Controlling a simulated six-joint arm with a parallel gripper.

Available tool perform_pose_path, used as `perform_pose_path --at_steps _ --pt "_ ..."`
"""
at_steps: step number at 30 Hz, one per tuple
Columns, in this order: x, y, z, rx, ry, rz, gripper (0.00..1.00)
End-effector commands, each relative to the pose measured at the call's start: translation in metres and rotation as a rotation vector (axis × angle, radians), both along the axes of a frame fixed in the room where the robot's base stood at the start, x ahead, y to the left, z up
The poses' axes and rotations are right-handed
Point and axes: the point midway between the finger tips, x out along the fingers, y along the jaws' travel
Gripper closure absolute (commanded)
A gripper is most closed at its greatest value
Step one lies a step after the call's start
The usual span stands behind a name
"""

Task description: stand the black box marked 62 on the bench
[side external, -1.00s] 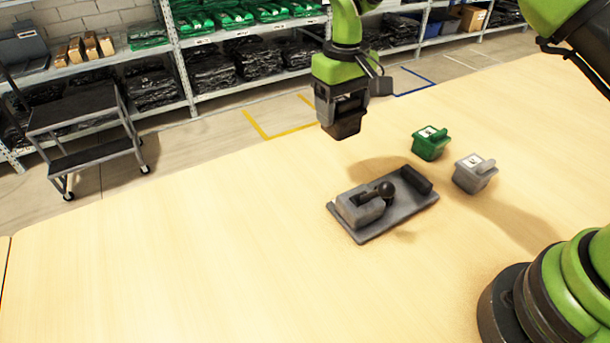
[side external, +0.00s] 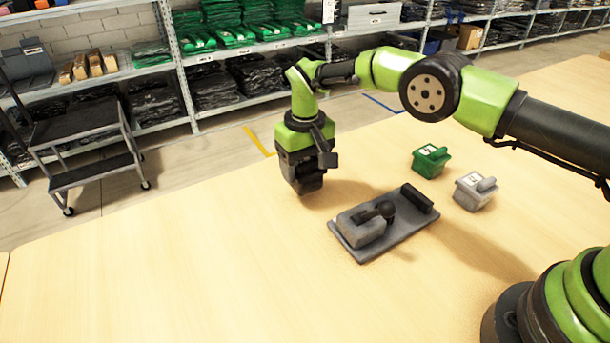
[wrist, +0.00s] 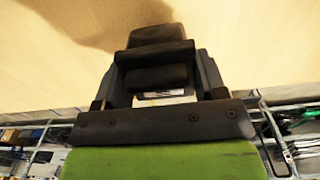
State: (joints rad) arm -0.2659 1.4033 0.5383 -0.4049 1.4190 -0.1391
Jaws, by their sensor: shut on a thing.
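My gripper (side external: 301,171) points down over the far left part of the bench (side external: 180,255), left of the grey fixture. It is shut on the black box (side external: 309,185), which shows at its lower end. The box is low, close to the bench top; I cannot tell whether it touches. In the wrist view the black box (wrist: 157,33) sits between the fingers, with a sliver of pale label showing. The number on it is not readable, and much of the box is hidden by the gripper.
A grey fixture plate (side external: 385,238) with a block, a black knob and a black bar lies right of my gripper. A green box (side external: 430,161) and a light grey box (side external: 474,192) stand farther right. The bench's left and front areas are clear.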

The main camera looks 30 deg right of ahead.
Motion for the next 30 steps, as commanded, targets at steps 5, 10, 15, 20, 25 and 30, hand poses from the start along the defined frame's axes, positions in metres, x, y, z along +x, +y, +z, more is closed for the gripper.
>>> perform_pose_path --at_steps 5,10,15,20,25,30 --pt "0.0 0.0 -0.024 0.0 0.001 0.0 0.58" --pt "0.0 0.0 -0.025 0.001 -0.001 -0.001 0.58" --pt "0.0 0.0 -0.027 0.001 0.0 0.0 0.58" --pt "0.0 0.0 -0.028 0.0 0.0 0.0 0.12" --pt "0.0 0.0 -0.028 0.0 0.0 0.0 0.1" --pt "0.0 0.0 -0.025 0.001 0.0 0.0 0.1"
